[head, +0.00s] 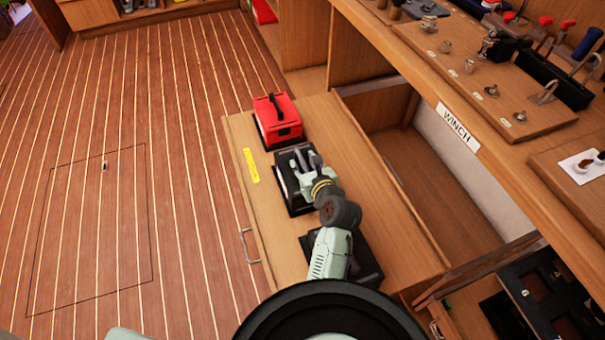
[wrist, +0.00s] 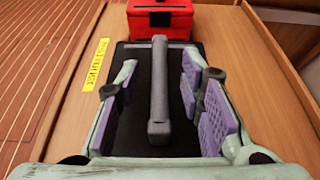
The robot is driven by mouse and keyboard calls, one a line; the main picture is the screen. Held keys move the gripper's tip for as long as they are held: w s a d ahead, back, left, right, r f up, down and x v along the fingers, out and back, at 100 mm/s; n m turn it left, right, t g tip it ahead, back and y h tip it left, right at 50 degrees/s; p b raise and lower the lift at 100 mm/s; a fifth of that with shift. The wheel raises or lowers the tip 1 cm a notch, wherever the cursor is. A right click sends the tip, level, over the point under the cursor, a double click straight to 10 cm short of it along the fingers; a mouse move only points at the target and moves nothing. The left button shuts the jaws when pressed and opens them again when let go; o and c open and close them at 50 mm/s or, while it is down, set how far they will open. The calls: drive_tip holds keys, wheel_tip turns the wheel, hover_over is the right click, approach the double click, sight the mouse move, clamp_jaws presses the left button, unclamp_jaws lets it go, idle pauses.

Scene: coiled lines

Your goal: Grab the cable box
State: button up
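A black box (wrist: 135,95) with a thick grey bar handle (wrist: 158,100) lies under my gripper; it also shows in the head view (head: 296,208). I cannot tell for sure which item is the cable box. My gripper (wrist: 160,90) is open, with its purple-padded fingers on either side of the grey bar and gaps visible on both sides. In the head view my gripper (head: 300,168) is over the black box, which it partly hides. A red box (head: 279,121) with a black handle stands just beyond; it also shows at the top of the wrist view (wrist: 160,20).
The boxes stand on a wooden drawer surface (head: 240,130) with a yellow label (head: 251,166) and a metal handle (head: 249,246). Another black item (head: 366,268) lies partly under my arm. A bench marked WINCH (head: 457,126) with tools runs along the right. The plank floor at left is mostly clear.

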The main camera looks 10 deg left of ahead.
clamp_jaws()
idle(0.8)
